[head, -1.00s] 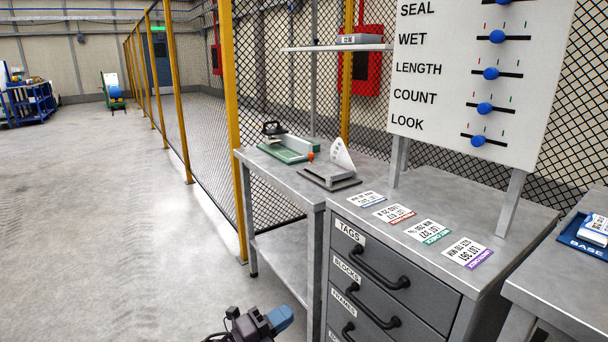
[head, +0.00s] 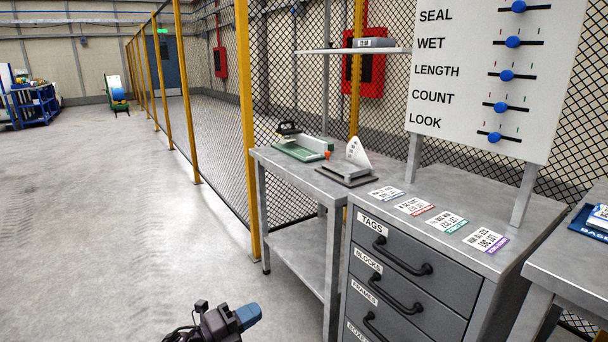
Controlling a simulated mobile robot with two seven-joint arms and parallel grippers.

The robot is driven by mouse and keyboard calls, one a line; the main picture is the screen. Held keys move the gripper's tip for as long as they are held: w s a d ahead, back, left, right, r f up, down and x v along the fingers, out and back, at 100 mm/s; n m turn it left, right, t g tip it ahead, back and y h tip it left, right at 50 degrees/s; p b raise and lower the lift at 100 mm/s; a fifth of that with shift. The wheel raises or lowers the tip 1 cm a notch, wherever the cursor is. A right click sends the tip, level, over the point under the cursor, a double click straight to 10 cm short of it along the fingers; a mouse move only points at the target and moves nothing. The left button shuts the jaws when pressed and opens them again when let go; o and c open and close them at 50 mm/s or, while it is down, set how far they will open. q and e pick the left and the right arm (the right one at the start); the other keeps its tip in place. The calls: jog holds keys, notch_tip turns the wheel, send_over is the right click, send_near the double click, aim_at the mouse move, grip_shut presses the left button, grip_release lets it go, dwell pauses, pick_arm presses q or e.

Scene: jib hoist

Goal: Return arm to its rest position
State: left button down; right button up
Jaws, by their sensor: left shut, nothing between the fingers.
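My left gripper (head: 247,314) shows at the bottom of the head view, with blue-grey fingertips pointing up and to the right. It is shut and empty, over open floor. It is in front of the grey side table and to the left of the drawer cabinet, apart from both in the picture. The rest of my left arm is mostly cut off by the bottom edge. My right gripper is not in view.
The drawer cabinet (head: 409,288) carries several lot cards on top and a slider board (head: 470,110) behind. The side table (head: 292,177) holds a green-based device (head: 303,150) and a dark stand (head: 347,173). A mesh fence runs behind. The floor at left is clear.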

pick_arm(q)
jog(key=w+a, duration=0.1)
jog(key=a, duration=0.4)
jog(key=s+a+f+n+y, duration=0.4)
jog(key=s+a+n, duration=0.15)
jog(key=s, duration=0.55)
jog(key=s+a+f+n+t+y, duration=0.1)
jog(key=s+a+f+n+y, duration=0.4)
jog(key=s, duration=0.7)
jog(key=s+a+f+n+y, duration=0.3)
jog(key=s+n, duration=0.4)
jog(key=s, duration=0.4)
jog(key=s+a+r+n+g+y, duration=0.25)
jog(key=s+n, duration=0.35)
jog(key=s, duration=0.8)
jog(key=shift+w+d+n, duration=0.7)
jog(key=shift+d+n, duration=1.25)
jog(key=shift+d, duration=1)
notch_tip(320, 180, up, 10)
jog(key=n+t+y+p, duration=0.1)
jog(key=p, duration=1.2)
jog(key=shift+a+r+p, duration=0.15)
jog(key=shift+a+p, duration=0.2)
jog(key=shift+p, duration=0.05)
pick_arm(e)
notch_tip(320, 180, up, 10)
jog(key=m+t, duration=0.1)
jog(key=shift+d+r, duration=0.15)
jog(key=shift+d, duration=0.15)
